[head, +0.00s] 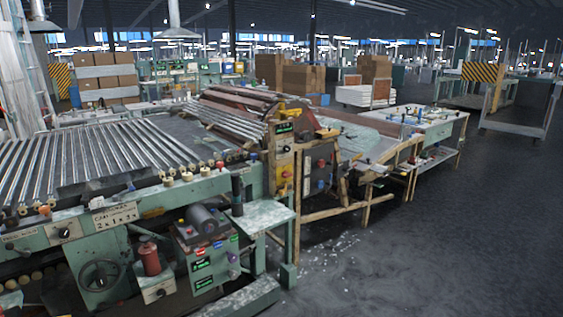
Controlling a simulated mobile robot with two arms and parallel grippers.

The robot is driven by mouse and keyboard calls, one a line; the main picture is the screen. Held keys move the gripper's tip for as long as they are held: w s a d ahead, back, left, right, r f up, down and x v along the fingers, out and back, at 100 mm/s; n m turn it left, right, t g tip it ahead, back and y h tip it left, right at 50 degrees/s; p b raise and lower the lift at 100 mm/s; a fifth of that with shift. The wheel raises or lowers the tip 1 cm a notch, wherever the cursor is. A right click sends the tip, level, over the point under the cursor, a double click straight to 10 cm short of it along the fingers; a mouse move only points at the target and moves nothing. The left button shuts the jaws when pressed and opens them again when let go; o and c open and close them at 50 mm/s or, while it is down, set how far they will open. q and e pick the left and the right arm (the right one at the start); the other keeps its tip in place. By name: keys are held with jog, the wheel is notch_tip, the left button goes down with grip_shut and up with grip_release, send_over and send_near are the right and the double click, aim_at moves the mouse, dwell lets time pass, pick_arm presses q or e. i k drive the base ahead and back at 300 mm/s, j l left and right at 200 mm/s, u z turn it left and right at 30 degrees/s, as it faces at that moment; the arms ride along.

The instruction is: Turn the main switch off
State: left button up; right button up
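Several controls show on the green glass-tubing machine (140,222), and I cannot tell which one is the main switch. A black rotary knob (64,233) sits on a pale plate at the front left. Another dark knob (159,293) is on a small pale box below it. A green control box (205,262) carries red, green and blue labels and a purple knob. A dark panel (319,168) on the yellow end frame has small coloured controls. The labels are mostly too small to read. Neither of my grippers is in view.
A handwheel (101,274) and a small green side table (262,217) stick out at the machine's front. A long worktable (437,122) continues behind. A wheeled cart (525,105) stands at the right. The dark floor (430,250) is open at the right, with pale scraps near the machine.

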aim_at(285, 174)
jog(key=i+l+u, duration=0.1)
jog(key=u, duration=0.35)
jog(key=i+l+u, duration=0.1)
jog(key=u, duration=0.4)
jog(key=i+l+u, duration=0.15)
jog(key=l, duration=0.2)
jog(key=i+l+u, duration=0.1)
jog(key=i+l, duration=0.15)
jog(key=l, duration=0.15)
jog(key=i+l+u, duration=0.15)
jog(key=l, duration=0.25)
jog(key=i+l+u, duration=0.1)
jog(key=l, duration=0.3)
jog(key=i+l+u, duration=0.15)
jog(key=l, duration=0.3)
jog(key=i+l+u, duration=0.1)
jog(key=l, duration=0.3)
